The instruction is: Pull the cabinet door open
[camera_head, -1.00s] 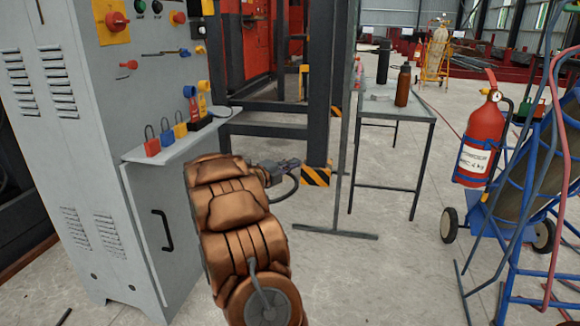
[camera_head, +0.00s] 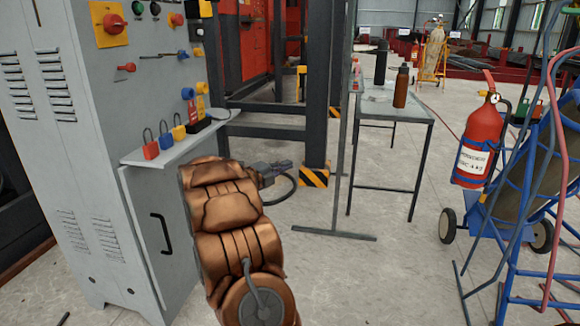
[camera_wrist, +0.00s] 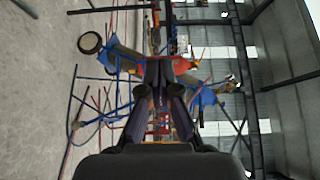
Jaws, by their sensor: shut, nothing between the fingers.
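The grey cabinet (camera_head: 100,190) stands at the left in the head view. Its lower door (camera_head: 150,255) appears closed and carries a black bar handle (camera_head: 161,233). My gripper (camera_head: 284,166) is beyond my copper-coloured arm, to the right of the cabinet and apart from the handle. It points right, away from the door. In the wrist view the fingers (camera_wrist: 160,68) are together with nothing held, and neither the cabinet nor its handle shows there.
A shelf (camera_head: 180,147) with several padlocks juts out above the door. A dark post (camera_head: 316,100) stands behind my gripper. A metal table (camera_head: 400,112) with bottles, a red extinguisher (camera_head: 476,145) and a blue cart (camera_head: 515,190) are to the right. Floor between is clear.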

